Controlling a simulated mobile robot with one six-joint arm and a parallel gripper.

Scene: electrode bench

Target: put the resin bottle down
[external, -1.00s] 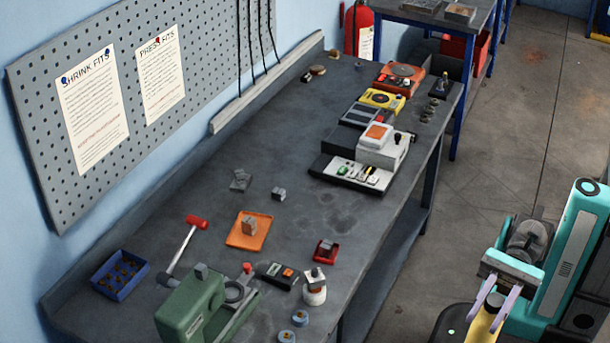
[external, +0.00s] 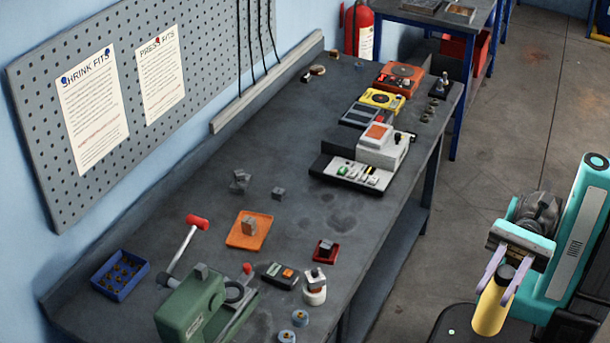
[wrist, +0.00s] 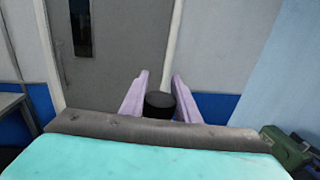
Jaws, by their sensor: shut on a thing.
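The resin bottle (external: 492,305) is a yellow bottle with a dark cap, held upright at the lower right of the external view. My gripper (external: 495,279) is shut on it, with one pale purple finger on each side near its top. The bottle is off the bench, over my dark base. In the wrist view my gripper (wrist: 160,98) shows its two fingers around the dark cap (wrist: 160,103); the yellow body is hidden there.
The long dark workbench (external: 370,235) stands to the left of my arm. A green press (external: 195,305), a white pot (external: 315,290), an orange tray (external: 262,232) and a white instrument (external: 383,148) stand on it. Bare bench top lies between the trays and the instrument.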

